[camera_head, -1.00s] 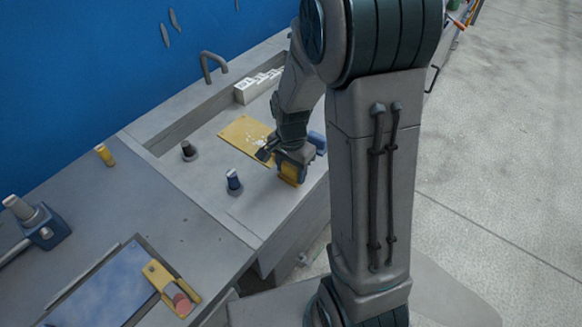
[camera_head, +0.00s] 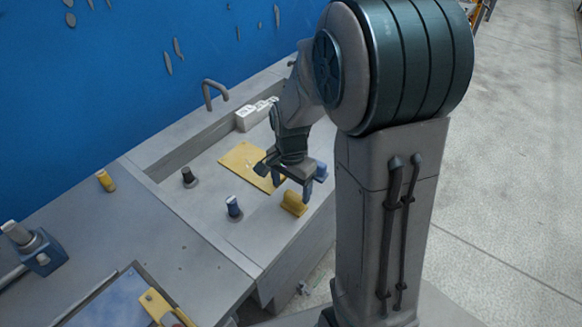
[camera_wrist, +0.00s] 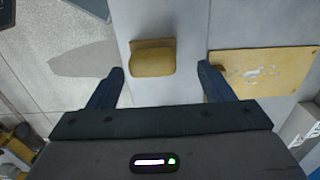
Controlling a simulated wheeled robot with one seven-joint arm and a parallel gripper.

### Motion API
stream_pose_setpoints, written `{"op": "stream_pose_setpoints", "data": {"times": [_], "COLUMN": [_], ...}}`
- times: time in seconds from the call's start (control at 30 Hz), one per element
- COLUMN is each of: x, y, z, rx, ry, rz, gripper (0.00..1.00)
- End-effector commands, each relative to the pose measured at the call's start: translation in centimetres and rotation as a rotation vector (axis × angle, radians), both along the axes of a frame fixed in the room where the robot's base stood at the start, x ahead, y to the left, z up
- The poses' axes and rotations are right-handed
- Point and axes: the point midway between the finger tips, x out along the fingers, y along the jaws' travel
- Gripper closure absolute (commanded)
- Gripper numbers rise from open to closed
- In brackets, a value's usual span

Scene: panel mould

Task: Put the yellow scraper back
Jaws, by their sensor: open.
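The yellow scraper (camera_head: 293,203) appears as a small yellow block on the grey bench, close to its front edge. In the wrist view the scraper (camera_wrist: 153,58) lies ahead of and between the finger lines, with nothing touching it. My gripper (camera_head: 292,186) is open and empty, just above and behind the scraper in the head view. A flat yellow plate (camera_head: 240,159) with whitish patches lies on the bench behind it; this plate also shows at the right of the wrist view (camera_wrist: 285,85).
A blue-topped peg (camera_head: 233,207) and a black-topped peg (camera_head: 188,177) stand left of the scraper. White boxes (camera_head: 248,118) stand at the back. A yellow cylinder (camera_head: 105,181) is far left. The bench's front edge is close.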

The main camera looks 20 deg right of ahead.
Motion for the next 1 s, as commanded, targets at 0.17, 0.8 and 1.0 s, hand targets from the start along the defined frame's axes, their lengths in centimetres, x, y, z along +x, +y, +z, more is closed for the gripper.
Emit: {"op": "stream_pose_setpoints", "data": {"times": [0.17,0.8,1.0], "x": [0.1,-6.3,-11.2], "y": [0.0,0.0,0.0], "z": [4.2,11.4,12.3], "rx": [0.000,-0.018,-0.071], "ry": [-0.006,-0.118,-0.198], "rz": [0.000,0.398,0.719], "gripper": [0.26,0.26,0.26]}}
